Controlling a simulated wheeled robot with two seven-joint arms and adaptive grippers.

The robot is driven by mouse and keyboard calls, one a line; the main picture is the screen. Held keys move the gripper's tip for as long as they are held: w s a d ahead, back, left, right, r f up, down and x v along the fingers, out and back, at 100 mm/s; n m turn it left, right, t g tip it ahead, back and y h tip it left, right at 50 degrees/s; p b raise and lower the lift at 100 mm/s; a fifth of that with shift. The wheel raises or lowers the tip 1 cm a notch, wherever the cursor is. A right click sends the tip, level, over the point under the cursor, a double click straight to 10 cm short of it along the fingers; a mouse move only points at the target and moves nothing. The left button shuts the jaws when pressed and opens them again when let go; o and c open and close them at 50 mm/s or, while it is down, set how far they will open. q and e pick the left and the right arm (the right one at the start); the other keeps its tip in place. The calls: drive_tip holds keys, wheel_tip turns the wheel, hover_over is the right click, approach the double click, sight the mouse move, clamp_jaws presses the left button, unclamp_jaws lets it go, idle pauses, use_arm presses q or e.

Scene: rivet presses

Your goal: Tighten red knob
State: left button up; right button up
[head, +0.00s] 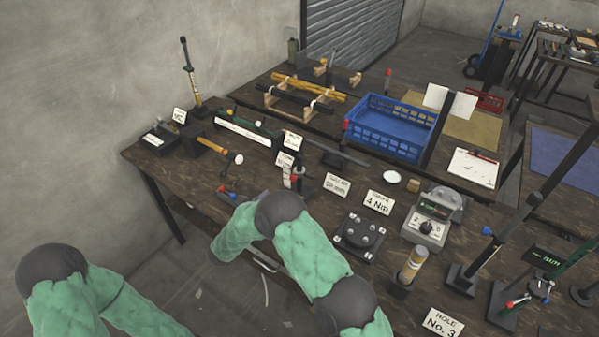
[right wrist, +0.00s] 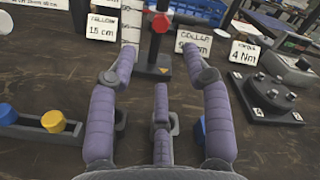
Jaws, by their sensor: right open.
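A red knob (right wrist: 160,22) sits on an upright black stand with a dark cross arm and a black base, straight ahead in the right wrist view. In the head view, a small red part (head: 296,173) beside a white scale looks like the same stand, just beyond my right arm. My right gripper (right wrist: 158,88) is open and empty. Its purple fingers are spread in front of the stand's base, below the knob and apart from it. In the head view my right gripper is hidden, and my left arm shows at the lower left without its gripper.
Left of the fingers is a grey block with a yellow knob (right wrist: 53,120) and a blue knob (right wrist: 8,113). A black plate with bolts (right wrist: 270,98) stands to the right, by a "4 Nm" card (right wrist: 244,54). A blue crate (head: 391,129) stands farther back.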

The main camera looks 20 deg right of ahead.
sight(292, 179)
drive_tip(key=b+x, duration=0.2)
drive_tip(key=x, duration=0.9)
drive_tip(key=shift+w+r, duration=0.1)
clamp_jaws()
